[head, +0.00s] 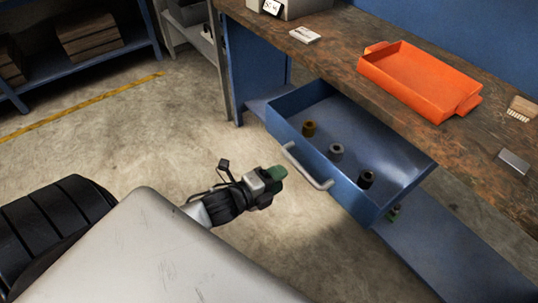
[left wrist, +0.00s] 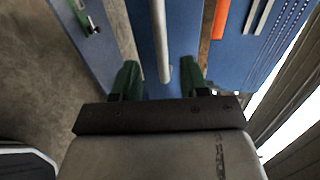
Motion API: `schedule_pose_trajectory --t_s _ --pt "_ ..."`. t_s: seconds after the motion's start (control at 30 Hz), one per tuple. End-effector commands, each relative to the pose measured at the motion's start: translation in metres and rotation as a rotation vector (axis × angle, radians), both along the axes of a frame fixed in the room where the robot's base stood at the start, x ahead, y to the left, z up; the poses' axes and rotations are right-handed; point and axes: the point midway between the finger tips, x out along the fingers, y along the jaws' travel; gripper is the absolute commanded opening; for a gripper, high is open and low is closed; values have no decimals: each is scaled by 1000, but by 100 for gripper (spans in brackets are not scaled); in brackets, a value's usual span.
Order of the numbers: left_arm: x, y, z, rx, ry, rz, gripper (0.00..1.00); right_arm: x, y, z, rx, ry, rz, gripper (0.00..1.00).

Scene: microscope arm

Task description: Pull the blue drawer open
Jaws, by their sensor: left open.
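The blue drawer (head: 350,190) stands well out from the workbench, its inside visible from above. Its silver bar handle (head: 308,168) runs along the front face. My left gripper (head: 276,174), with green fingertips, is just in front of the handle. In the left wrist view, my left gripper (left wrist: 158,72) is open, and the handle (left wrist: 160,35) lines up between its two fingers. Nothing is gripped; I cannot tell whether a finger touches the bar. My right gripper is in neither view.
A brown ring (head: 309,128), a grey ring (head: 336,152) and a black ring (head: 366,179) sit in the drawer. An orange tray (head: 420,80) is on the wooden bench top (head: 335,58). A blue lower shelf (head: 440,250) lies below. The floor before the drawer is clear.

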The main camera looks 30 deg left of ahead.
Motion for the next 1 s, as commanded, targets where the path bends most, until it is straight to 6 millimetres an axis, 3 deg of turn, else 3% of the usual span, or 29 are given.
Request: schedule_pose_trajectory --t_s 0.23,0.83,0.93,1.0 --pt "-23 9 5 0 1 0 44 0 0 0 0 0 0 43" --pt "-25 9 5 -1 0 1 44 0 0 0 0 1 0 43" --pt "-24 14 -5 -16 30 24 44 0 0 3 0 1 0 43" --pt "-24 23 -25 -51 92 70 44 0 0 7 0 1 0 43"
